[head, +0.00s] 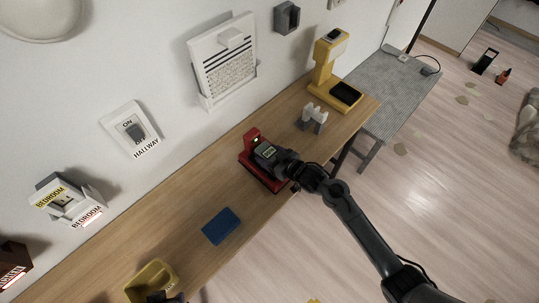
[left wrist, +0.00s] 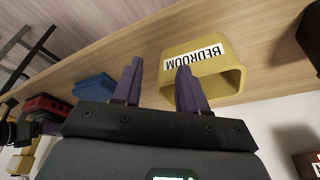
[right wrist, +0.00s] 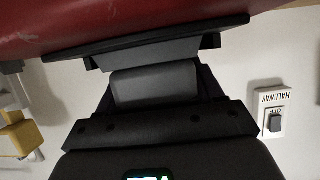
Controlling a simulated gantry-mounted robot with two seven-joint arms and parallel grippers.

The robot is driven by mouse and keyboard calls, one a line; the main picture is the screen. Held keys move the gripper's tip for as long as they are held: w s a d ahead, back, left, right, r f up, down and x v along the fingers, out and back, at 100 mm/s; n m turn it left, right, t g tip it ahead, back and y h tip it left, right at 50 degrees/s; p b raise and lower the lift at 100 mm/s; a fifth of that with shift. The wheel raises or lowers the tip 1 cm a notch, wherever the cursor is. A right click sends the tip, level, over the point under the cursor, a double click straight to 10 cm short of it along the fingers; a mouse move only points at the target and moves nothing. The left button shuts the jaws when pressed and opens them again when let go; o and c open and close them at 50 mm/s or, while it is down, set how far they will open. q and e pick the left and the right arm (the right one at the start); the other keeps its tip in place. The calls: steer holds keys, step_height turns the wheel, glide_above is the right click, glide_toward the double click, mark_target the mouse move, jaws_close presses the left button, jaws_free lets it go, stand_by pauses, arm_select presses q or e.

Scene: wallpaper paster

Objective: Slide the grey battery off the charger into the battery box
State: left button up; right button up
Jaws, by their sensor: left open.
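The grey battery (head: 266,150) sits on the red charger (head: 245,158) on the wooden shelf. My right gripper (head: 284,163) is at the battery's near right side. In the right wrist view a grey block of the battery (right wrist: 155,86) lies between its dark fingers, under the red charger (right wrist: 130,22); the gripper appears shut on it. A yellow open box (head: 150,279), apparently the battery box, stands at the shelf's lower left. In the left wrist view this box (left wrist: 228,82) bears a BEDROOM label. My left gripper (left wrist: 158,68) is open and empty beside the box.
A blue block (head: 220,226) lies on the shelf between charger and yellow box. A small grey-white object (head: 312,118) and a yellow stand (head: 330,75) are further right. Labelled switches, including HALLWAY (head: 136,132), are on the wall. Bare shelf surrounds the blue block.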

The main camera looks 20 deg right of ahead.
steer(key=c, duration=0.6)
steer(key=shift+s+d+p, duration=0.35)
steer(key=shift+s+p, duration=0.25)
steer(key=shift+s, duration=0.1)
steer(key=shift+s+d+p, duration=0.3)
steer(key=shift+s+p, duration=0.3)
steer(key=shift+s, duration=0.1)
steer(key=shift+s+d+p, duration=0.35)
steer(key=shift+s+p, duration=0.15)
steer(key=shift+s, duration=0.2)
steer(key=shift+s+d+p, duration=0.3)
steer(key=shift+s+p, duration=0.2)
steer(key=shift+s, duration=0.15)
steer(key=shift+s+d+p, duration=0.25)
steer(key=shift+s+p, duration=0.15)
steer(key=shift+s, duration=0.15)
steer(key=shift+s+d+p, duration=0.25)
steer(key=shift+s+p, duration=0.1)
steer(key=shift+s, duration=0.15)
steer(key=shift+s+d+p, duration=0.25)
steer(key=shift+s+p, duration=0.1)
steer(key=shift+s, duration=0.2)
steer(key=shift+s, duration=0.1)
steer(key=shift+d+r, duration=0.1)
